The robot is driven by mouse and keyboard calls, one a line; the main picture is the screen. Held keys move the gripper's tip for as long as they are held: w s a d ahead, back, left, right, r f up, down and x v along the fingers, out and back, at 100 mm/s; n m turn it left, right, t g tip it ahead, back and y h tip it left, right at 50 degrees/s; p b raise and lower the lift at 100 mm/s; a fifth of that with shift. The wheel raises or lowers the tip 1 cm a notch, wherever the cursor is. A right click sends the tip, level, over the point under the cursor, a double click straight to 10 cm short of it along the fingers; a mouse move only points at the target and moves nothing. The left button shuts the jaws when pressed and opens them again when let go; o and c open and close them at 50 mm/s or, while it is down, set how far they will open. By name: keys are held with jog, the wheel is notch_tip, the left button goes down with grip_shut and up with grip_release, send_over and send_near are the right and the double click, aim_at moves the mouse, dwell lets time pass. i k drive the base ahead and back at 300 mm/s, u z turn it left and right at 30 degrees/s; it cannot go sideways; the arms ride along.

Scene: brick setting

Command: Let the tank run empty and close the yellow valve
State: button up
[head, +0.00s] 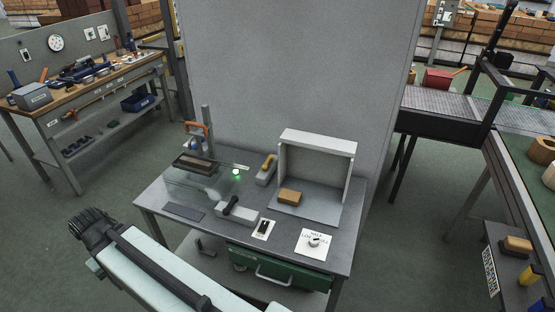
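A second pale block with a black handle (231,204) stands in front of the yellow valve. My pale arm crosses the lower left, apart from the valve in the picture. My gripper's fingers do not show.
A dial (314,242) and a switch plate (263,229) sit at the bench front. A white open-fronted box (318,136) holds a brown block (290,197). An orange-handled post (206,124) stands back left. A green drawer (278,270) hangs below. Floor at left is clear.

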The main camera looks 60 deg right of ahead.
aim_at(269, 158)
jog(key=z, duration=1.8)
jog(key=k, duration=1)
jog(key=u, duration=1.25)
jog(key=i, duration=0.9)
jog(key=z, duration=1.65)
jog(key=i, duration=0.3)
jog(key=u, duration=0.1)
